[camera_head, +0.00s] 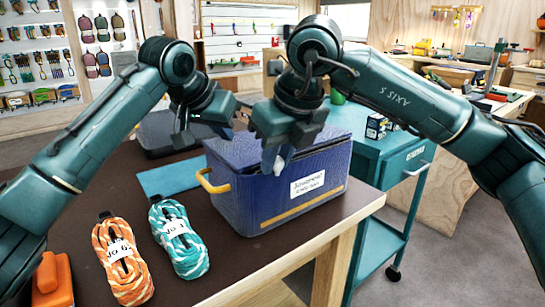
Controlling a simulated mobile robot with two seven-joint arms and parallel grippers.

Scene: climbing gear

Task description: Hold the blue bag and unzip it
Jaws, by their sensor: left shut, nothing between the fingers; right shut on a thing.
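The blue bag (245,205) stands upright on the brown table, a boxy bag with a white label, a yellow stripe along its lower front and a yellow handle on its left side. My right gripper (276,162) is over the bag's top front edge, pointing down. It is shut on a small pale piece that looks like the zip pull. My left gripper (203,118) is shut and empty, above and behind the bag's left end, apart from the handle. My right gripper and wrist hide part of the bag's top, so how far the zip is open cannot be told.
An orange rope bundle (122,262) and a teal rope bundle (178,240) lie left of the bag. An orange object (52,280) sits at the near left. A blue mat (170,177) and a dark case lie behind. A teal cart (400,172) stands right.

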